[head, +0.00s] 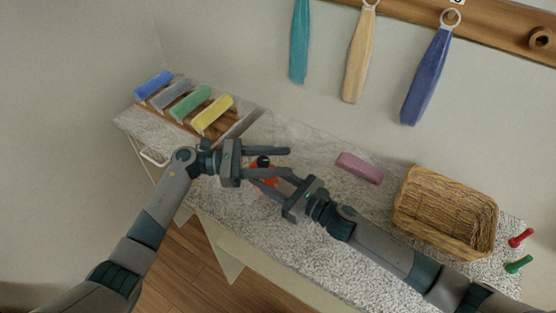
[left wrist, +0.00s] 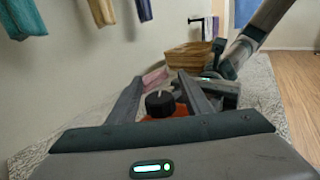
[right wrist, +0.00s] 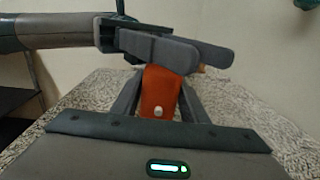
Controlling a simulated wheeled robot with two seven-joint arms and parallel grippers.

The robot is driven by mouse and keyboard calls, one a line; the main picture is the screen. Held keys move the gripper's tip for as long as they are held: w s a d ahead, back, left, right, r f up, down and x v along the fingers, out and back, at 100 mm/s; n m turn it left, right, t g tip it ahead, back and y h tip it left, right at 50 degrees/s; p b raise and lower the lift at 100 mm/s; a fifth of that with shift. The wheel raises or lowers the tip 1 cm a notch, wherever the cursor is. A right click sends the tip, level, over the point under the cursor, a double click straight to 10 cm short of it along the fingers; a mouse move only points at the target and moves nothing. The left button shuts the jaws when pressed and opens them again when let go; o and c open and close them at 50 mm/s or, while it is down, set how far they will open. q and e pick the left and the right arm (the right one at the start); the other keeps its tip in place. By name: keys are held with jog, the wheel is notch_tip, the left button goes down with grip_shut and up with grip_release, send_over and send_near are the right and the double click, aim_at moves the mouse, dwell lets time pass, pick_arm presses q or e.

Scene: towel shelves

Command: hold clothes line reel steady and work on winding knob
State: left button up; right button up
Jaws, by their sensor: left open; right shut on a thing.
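The clothes line reel is orange (right wrist: 160,92) and stands on the speckled counter; in the head view its orange body (head: 265,174) is mostly hidden by the grippers. Its black winding knob (left wrist: 160,103) shows on top of the orange body in the left wrist view. My left gripper (head: 288,164) is open, with its fingers on either side of the knob and a gap between them and it. My right gripper (right wrist: 160,100) is shut on the orange reel body from the right side, below the left fingers. The reel's underside is hidden.
A wicker basket (head: 446,212) and a pink folded cloth (head: 359,168) lie to the right. Red (head: 521,237) and green (head: 518,264) pegs stand at the far right. Rolled towels (head: 212,114) sit on a rack at the back left. Towels (head: 428,75) hang on the wall.

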pick_arm(q)
jog(key=c, duration=1.1)
jog(key=shift+s+m+g, duration=0.2)
jog(key=shift+m+g, duration=0.3)
jog(key=shift+g, duration=0.2)
jog(key=m+g, duration=0.1)
jog(key=g, duration=0.1)
jog(key=shift+s+m+g+y, duration=0.25)
jog(key=shift+m+g+y, duration=0.05)
jog(key=shift+m+g, duration=0.1)
jog(key=shift+s+a+f+m+g+y, duration=0.1)
jog(key=shift+s+m+g+y, duration=0.15)
jog(key=shift+m+g, duration=0.4)
jog(key=shift+s+r+m+g+y, duration=0.1)
jog(key=shift+m+g+y, duration=0.25)
jog(key=shift+g, duration=0.45)
jog(key=shift+s+a+f+m+g+y, duration=0.1)
jog(key=shift+s+m+g+y, duration=0.15)
jog(key=shift+m+g, duration=0.4)
jog(key=shift+s+g+y, duration=0.1)
jog(key=shift+g+y, duration=0.15)
jog(key=shift+g, duration=0.15)
